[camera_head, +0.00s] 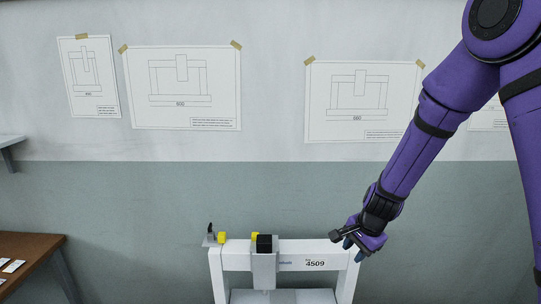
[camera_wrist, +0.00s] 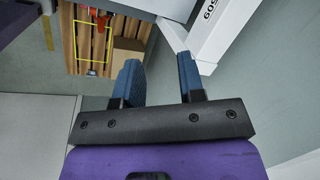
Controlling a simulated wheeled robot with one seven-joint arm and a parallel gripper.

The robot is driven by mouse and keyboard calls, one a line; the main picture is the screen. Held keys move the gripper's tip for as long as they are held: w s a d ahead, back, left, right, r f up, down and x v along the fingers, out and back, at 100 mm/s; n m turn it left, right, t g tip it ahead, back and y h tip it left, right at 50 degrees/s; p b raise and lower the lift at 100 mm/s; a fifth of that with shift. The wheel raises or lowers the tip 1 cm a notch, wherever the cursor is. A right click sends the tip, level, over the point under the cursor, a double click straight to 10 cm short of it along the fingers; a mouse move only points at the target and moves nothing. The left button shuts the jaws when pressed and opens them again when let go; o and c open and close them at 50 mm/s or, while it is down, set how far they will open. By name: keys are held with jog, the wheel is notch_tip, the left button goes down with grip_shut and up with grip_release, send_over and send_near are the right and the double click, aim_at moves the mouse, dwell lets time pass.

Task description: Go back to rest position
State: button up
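My gripper (camera_wrist: 162,82) shows in the wrist view with its two blue fingers apart and nothing between them. In the head view my purple arm reaches down from the upper right, and my gripper (camera_head: 362,250) is at the right end of the white gantry (camera_head: 232,256). I cannot tell in that view whether it touches the gantry. The gantry carries the number 4509 and a grey central carriage with a black top. Part of the gantry (camera_wrist: 219,31) also shows at the top right of the wrist view.
A brown table (camera_head: 32,247) with small white cards stands at the lower left. Several drawings (camera_head: 185,88) are taped to the wall. In the wrist view, a slatted wooden surface (camera_wrist: 84,67) has a yellow outlined rectangle and a cardboard-coloured box (camera_wrist: 127,57). Open floor shows at the right.

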jog(key=s+d+r+n, duration=0.1)
jog(key=s+r+n, duration=0.15)
jog(key=r, duration=0.45)
jog(key=s+d+r+n+t, duration=0.1)
jog(key=s+r+n, duration=0.1)
jog(key=s+r, duration=0.3)
jog(key=s+d+r+n, duration=0.1)
jog(key=s+r+n, duration=0.15)
jog(key=r, duration=0.55)
jog(key=s+d+r+n+t+h, duration=0.1)
jog(key=s+r, duration=0.3)
jog(key=s, duration=0.5)
jog(key=s+d+r+n+t+h, duration=0.1)
jog(key=s+d+r+n, duration=0.2)
jog(key=s, duration=0.6)
notch_tip(320, 180, up, 2)
jog(key=shift+d+r+n, duration=0.25)
jog(key=shift+d+n, duration=0.05)
